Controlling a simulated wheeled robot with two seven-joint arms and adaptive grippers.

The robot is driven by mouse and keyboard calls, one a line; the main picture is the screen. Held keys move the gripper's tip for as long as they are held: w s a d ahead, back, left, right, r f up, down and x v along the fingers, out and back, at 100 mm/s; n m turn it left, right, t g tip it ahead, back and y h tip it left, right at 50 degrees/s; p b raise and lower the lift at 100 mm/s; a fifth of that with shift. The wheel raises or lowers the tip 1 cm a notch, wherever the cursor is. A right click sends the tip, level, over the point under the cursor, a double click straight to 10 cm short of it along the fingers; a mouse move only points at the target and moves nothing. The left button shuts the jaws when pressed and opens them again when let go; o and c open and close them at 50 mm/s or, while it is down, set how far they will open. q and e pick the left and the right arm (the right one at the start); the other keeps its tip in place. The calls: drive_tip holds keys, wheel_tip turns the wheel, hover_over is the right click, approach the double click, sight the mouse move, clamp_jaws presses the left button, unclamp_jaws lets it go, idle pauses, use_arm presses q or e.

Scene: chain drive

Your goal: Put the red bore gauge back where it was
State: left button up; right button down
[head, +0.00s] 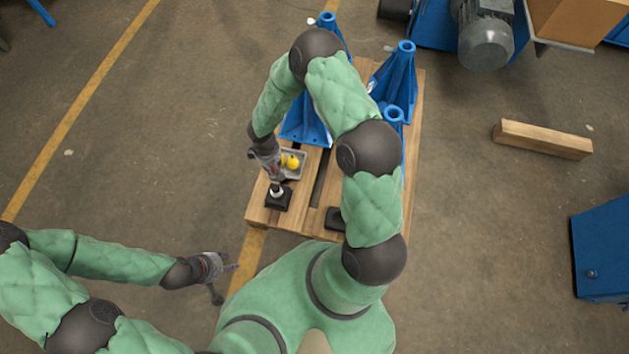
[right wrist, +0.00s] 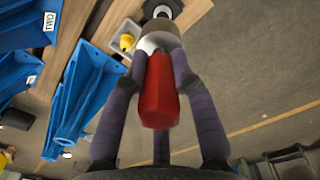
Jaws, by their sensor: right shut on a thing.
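The red bore gauge (right wrist: 159,92) is between the fingers of my right gripper (right wrist: 159,62) in the right wrist view; its far end is pale with a grey-brown part. In the head view my right gripper (head: 272,168) is shut on it over the near left of the pallet, largely hiding it. A black square block (head: 278,199) with a pale part on top lies just below; it also shows in the right wrist view (right wrist: 168,5). I cannot tell whether the gauge touches it. My left gripper (head: 220,275) is empty with fingers spread, left of the pallet.
A grey tray (head: 301,173) with yellow items sits close beside my right gripper on the wooden pallet (head: 263,215). Blue stands (head: 397,85) rise behind. Another black block (head: 335,219) lies near the pallet's front edge. A wooden beam (head: 543,139) lies on the floor at right.

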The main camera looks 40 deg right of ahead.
drive_tip(key=w+d+f+n+b, duration=0.2)
drive_tip(key=w+d+f+n, duration=0.2)
drive_tip(key=f+n, duration=0.4)
drive_tip(key=w+d+f+n+b, duration=0.2)
drive_tip(key=w+d+f+n, duration=0.3)
drive_tip(key=f, duration=0.5)
drive_tip(key=w+d+f+n+b, duration=0.2)
drive_tip(key=w+d+f+n, duration=0.15)
drive_tip(key=f+n, duration=0.45)
drive_tip(key=s+d+f+b, duration=0.1)
drive_tip(key=s+d+f, duration=0.1)
drive_tip(key=s+f, duration=0.2)
drive_tip(key=s+d+f+b, duration=0.1)
drive_tip(key=s+f, duration=0.4)
drive_tip(key=s+d+f+b, duration=0.1)
drive_tip(key=s+d+f, duration=0.1)
drive_tip(key=s+f, duration=0.2)
drive_tip(key=shift+s+d+f, duration=0.3)
drive_tip(key=shift+s+f, duration=0.1)
drive_tip(key=shift+r, duration=0.1)
drive_tip(key=c, duration=1)
unclamp_jaws()
drive_tip(key=shift+a, duration=0.1)
